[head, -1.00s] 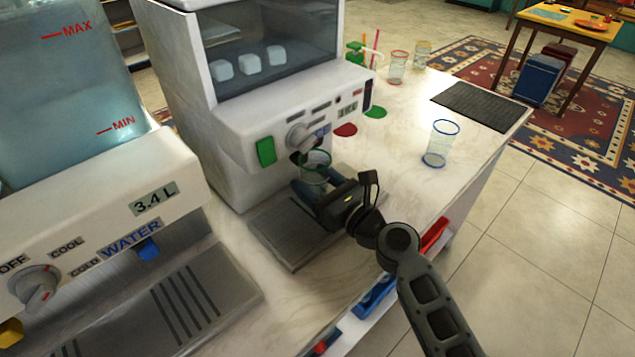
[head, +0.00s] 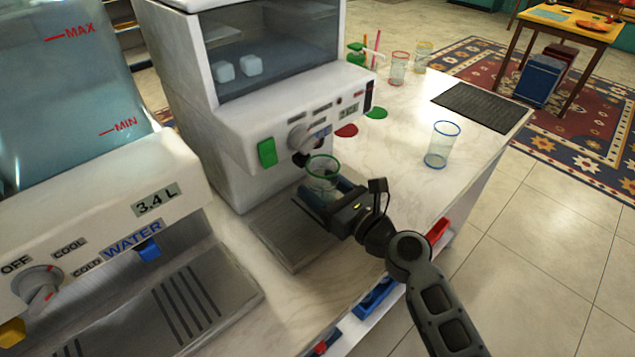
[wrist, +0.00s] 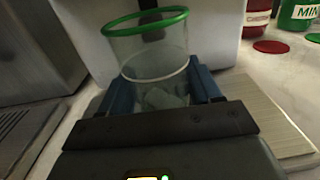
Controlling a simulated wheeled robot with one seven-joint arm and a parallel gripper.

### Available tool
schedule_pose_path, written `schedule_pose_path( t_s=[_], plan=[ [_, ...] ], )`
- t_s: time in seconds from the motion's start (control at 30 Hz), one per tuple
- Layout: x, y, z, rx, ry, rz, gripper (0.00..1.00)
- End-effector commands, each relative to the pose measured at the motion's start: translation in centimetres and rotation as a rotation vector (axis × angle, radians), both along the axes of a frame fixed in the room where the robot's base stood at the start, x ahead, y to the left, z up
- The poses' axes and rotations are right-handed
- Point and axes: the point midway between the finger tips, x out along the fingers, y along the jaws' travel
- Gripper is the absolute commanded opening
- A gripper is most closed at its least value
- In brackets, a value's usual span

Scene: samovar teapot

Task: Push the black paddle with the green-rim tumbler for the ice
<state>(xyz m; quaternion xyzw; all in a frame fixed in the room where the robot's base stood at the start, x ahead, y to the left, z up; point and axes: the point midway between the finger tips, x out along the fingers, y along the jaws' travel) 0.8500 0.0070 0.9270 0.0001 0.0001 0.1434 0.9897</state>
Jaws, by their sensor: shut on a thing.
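My gripper (head: 328,196) is shut around the green-rim tumbler (head: 321,172), with a blue finger on each side in the wrist view (wrist: 162,88). The tumbler (wrist: 150,45) is clear, roughly upright, and has pale ice pieces (wrist: 160,98) at its bottom. It is held above the drip tray (head: 290,240), in front of the white ice machine (head: 235,125). The black paddle (head: 301,159) shows just behind and left of the rim in the head view. Whether the rim touches it I cannot tell. Two ice cubes (head: 237,68) show in the machine's window.
The water dispenser (head: 150,190) stands at the left. A blue-rim tumbler (head: 442,145) stands on the counter to the right, near a dark mat (head: 475,106). Other tumblers (head: 398,68) stand farther back.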

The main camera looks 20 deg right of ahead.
Motion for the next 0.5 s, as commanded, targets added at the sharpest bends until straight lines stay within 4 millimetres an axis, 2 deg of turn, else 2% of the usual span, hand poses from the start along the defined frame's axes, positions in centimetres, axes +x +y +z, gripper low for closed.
schedule_pose_path(
  t_s=[0.5],
  plan=[
    [-2.2, -0.7, 0.0, 0.0, 0.0, 0.001, 0.32]
  ],
)
